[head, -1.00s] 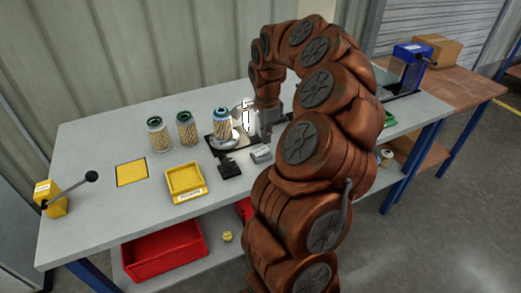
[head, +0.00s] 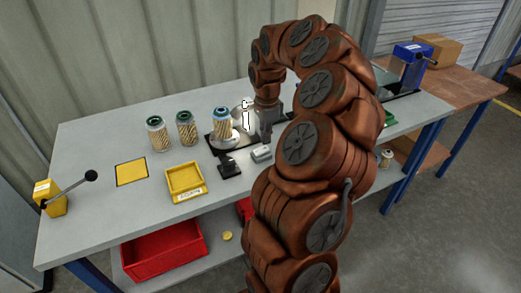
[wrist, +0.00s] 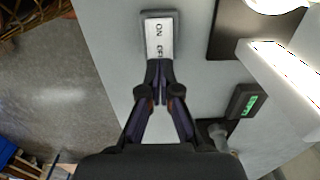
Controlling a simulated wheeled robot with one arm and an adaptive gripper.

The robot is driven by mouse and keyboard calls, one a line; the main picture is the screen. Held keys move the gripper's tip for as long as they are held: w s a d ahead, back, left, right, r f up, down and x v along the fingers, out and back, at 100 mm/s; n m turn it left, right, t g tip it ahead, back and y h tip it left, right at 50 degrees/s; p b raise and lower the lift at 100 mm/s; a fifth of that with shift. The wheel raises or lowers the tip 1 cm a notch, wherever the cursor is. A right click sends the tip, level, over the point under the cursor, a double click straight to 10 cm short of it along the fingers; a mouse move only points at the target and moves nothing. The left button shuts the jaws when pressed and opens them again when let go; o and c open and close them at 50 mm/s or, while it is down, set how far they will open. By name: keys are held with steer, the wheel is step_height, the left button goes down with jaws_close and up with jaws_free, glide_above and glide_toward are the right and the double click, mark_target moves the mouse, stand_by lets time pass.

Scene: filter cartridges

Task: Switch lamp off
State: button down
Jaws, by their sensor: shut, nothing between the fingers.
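The lamp switch (wrist: 162,38) is a grey-framed white rocker marked ON and OFF, at the top of the wrist view. It also shows as a small grey block in the head view (head: 261,153). My gripper (wrist: 158,68) is shut and empty, with its fingertips over the OFF end of the rocker; I cannot tell if they touch it. The lamp (wrist: 283,68) shows a bright glowing strip at the right of the wrist view, so it is lit. In the head view my arm partly hides the gripper.
A cartridge with a blue top (head: 221,123) stands on a dark base left of the switch. Two green-topped cartridges (head: 187,128) stand farther left. A yellow tray (head: 186,182) and a lever box (head: 50,198) are on the bench. A small green display (wrist: 247,103) is near my gripper.

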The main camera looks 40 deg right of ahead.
mark_target(266, 147)
steer(key=shift+f+b, duration=1.15)
steer(key=shift+f, duration=0.15)
steer(key=shift+r, duration=0.1)
stand_by(0.4)
steer(key=shift+r, duration=3.45)
